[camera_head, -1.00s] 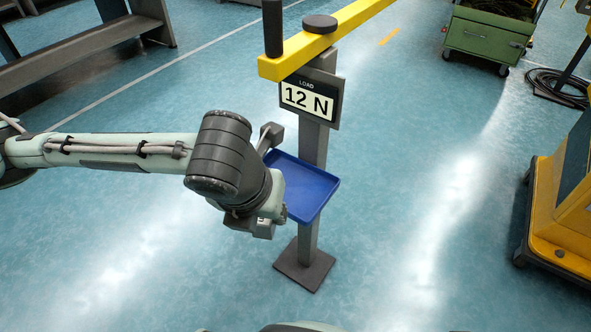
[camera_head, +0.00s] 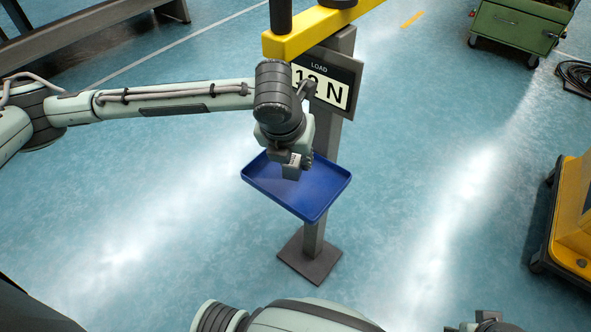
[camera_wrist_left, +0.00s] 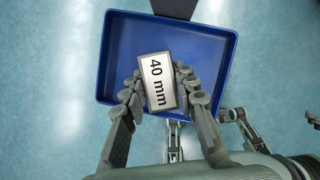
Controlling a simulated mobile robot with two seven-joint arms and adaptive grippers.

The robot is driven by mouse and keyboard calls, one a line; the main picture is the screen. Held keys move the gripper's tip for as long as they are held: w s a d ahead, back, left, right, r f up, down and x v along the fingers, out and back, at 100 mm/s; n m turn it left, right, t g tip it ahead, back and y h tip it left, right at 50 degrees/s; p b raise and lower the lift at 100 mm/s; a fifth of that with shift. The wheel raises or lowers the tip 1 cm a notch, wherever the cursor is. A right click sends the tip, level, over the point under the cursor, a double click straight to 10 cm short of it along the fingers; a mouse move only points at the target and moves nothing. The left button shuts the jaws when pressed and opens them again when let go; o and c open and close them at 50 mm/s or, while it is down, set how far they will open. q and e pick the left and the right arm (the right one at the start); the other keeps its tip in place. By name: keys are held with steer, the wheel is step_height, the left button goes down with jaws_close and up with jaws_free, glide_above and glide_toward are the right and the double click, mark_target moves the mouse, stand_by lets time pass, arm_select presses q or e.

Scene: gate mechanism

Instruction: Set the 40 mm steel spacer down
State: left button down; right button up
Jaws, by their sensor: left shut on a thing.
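The 40 mm steel spacer (camera_wrist_left: 158,70) is a grey block with a white label reading "40 mm", seen in the left wrist view. My left gripper (camera_head: 290,163) is shut on it, with fingers on both sides of the block. It holds the spacer over the blue tray (camera_head: 325,203), whose raised rim also shows in the left wrist view (camera_wrist_left: 105,55). I cannot tell whether the spacer's underside touches the tray floor. Part of what seems to be my right gripper (camera_head: 485,322) shows at the bottom right of the head view, cut off by the edge.
The tray is fixed to a grey post (camera_head: 313,235) on a square foot. A "LOAD 12 N" sign (camera_head: 335,88) and a yellow beam (camera_head: 320,30) are close behind my left wrist. A yellow machine (camera_head: 575,225) stands at the right. The tray looks otherwise empty.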

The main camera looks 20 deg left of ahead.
mark_target(296, 170)
arm_select(q)
steer(key=shift+w+f, duration=0.25)
steer(key=shift+w, duration=0.4)
step_height(296, 170, down, 4)
steer(key=shift+r+b, duration=0.1)
steer(key=shift+b, duration=0.25)
arm_select(e)
steer(key=shift+v, duration=1.05)
steer(key=shift+d, duration=0.2)
arm_select(q)
steer(key=c, duration=1.2)
jaws_free()
steer(key=shift+f, duration=0.25)
arm_select(e)
steer(key=shift+f, duration=0.2)
steer(key=shift+w, duration=0.1)
